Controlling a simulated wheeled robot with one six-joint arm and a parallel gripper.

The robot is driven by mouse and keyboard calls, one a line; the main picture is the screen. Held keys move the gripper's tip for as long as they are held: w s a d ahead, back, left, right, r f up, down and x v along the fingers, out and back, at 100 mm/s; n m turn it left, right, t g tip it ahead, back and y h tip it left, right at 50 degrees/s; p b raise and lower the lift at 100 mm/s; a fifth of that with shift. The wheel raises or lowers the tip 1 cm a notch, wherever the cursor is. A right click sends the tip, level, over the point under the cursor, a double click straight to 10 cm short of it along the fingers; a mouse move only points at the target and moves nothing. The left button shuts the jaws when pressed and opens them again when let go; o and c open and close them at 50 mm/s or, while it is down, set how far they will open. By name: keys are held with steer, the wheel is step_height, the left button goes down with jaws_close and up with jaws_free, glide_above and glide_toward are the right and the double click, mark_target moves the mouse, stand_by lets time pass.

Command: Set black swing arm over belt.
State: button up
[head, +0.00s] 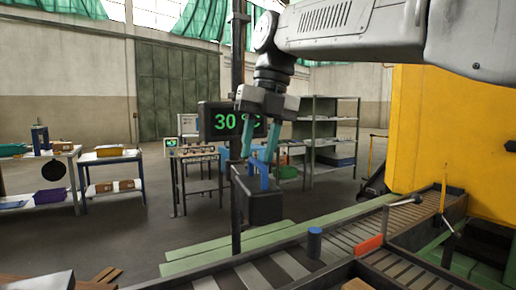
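A black swing arm (262,208) stands out from a dark upright post at the middle of the head view. It has a block-like end and a blue handle (264,181) on top. The block end appears near the belt's left edge. The belt (284,265), with grey and dark slats, runs from the bottom middle towards the right. My gripper (259,155) points down with its two teal fingers at the blue handle. The fingertips overlap the handle in the picture; whether they grip it is not clear.
A display reading 30 (232,122) is in line with the post. A blue cylinder (314,242) and an orange-red block (368,245) stand at the belt. A yellow machine (440,130) fills the right. Tables and shelves stand behind; the floor at left is open.

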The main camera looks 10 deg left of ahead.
step_height(320, 180, up, 7)
steer(key=d, duration=0.1)
steer(key=shift+w, duration=0.35)
steer(key=shift+d+r, duration=0.1)
